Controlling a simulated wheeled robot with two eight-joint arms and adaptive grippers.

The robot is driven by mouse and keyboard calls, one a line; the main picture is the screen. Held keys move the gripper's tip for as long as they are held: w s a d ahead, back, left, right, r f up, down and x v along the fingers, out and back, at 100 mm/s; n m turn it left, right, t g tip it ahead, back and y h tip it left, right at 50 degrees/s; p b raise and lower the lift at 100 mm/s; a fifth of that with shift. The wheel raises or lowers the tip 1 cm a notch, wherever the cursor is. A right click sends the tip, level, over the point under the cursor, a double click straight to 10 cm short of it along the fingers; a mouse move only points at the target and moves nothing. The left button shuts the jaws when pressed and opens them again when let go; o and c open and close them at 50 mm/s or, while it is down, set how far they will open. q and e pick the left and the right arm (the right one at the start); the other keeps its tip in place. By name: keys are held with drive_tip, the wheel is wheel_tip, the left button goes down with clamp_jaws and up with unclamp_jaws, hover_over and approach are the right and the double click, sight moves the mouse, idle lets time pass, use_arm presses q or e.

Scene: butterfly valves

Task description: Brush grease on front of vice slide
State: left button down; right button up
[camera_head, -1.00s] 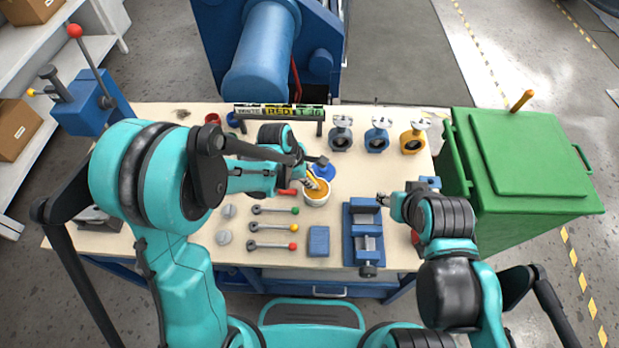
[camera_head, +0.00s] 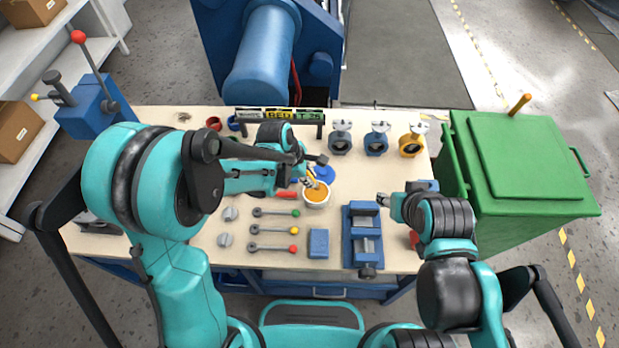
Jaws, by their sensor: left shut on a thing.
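My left gripper (camera_head: 307,168) is shut on a thin brush (camera_head: 313,181), above the back of a white bowl of orange grease (camera_head: 317,196). The brush slants down to the bowl. I cannot tell whether its tip touches the grease. The blue vice (camera_head: 362,240) with grey metal slide parts lies on the table to the right of the bowl, its screw end toward me. My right gripper (camera_head: 384,199) is by the vice's far right corner. Its fingers are too small to tell whether they are open.
Three valves (camera_head: 376,140), grey, blue and yellow, stand at the back right. Several levers (camera_head: 272,230) with coloured knobs lie left of a blue block (camera_head: 318,243). A sign (camera_head: 280,114) stands at the table's back. A green bin (camera_head: 525,165) is at the right.

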use_arm(q)
drive_tip(key=shift+r+p, duration=1.45)
drive_tip(key=shift+r, duration=0.85)
drive_tip(key=shift+f, duration=0.1)
